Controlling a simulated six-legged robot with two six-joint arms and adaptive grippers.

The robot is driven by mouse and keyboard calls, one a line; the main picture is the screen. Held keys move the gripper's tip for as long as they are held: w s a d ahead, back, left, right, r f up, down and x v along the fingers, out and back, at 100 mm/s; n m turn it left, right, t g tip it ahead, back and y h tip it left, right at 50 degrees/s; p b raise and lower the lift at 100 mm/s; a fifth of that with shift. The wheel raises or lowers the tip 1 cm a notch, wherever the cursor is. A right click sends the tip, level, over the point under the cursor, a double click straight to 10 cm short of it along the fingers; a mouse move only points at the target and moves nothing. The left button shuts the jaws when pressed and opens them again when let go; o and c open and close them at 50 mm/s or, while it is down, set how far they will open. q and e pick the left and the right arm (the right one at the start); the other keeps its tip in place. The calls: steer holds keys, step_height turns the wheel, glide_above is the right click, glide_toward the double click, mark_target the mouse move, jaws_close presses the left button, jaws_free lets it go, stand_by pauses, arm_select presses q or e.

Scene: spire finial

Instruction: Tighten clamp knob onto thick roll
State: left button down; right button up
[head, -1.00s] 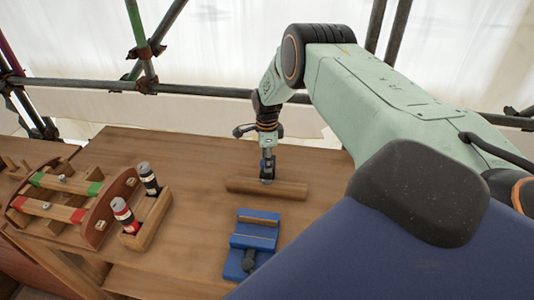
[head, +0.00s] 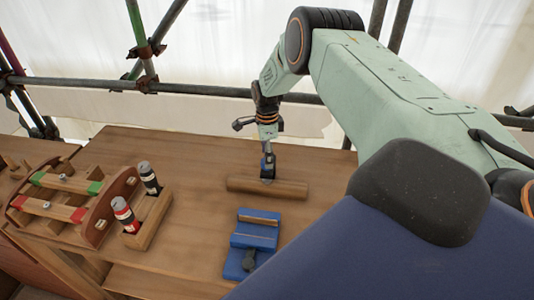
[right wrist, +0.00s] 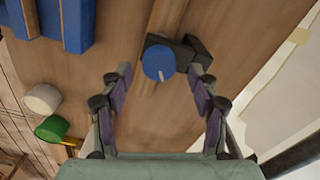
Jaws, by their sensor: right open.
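A thick wooden roll (head: 285,189) lies across the bench; it also shows in the right wrist view (right wrist: 168,18). In the right wrist view a round blue knob (right wrist: 158,62) with a pale line on its face sits over the roll, beside a dark grey block (right wrist: 190,50). My right gripper (head: 267,172) points down above the roll. In the right wrist view its fingers (right wrist: 159,85) are open, one on each side of the knob's line, with a gap to it. I cannot tell how far the knob is screwed in. My left gripper is not in view.
A blue vise-like fixture (head: 252,240) with a dark handle stands in front of the roll. A wooden holder (head: 150,225) with two bottles and a wooden rack (head: 92,225) stand at the left. Scaffold pipes (head: 200,90) run behind the bench.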

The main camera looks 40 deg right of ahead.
step_height(320, 180, up, 10)
stand_by(0.3)
steer(key=shift+f, duration=0.1)
stand_by(0.6)
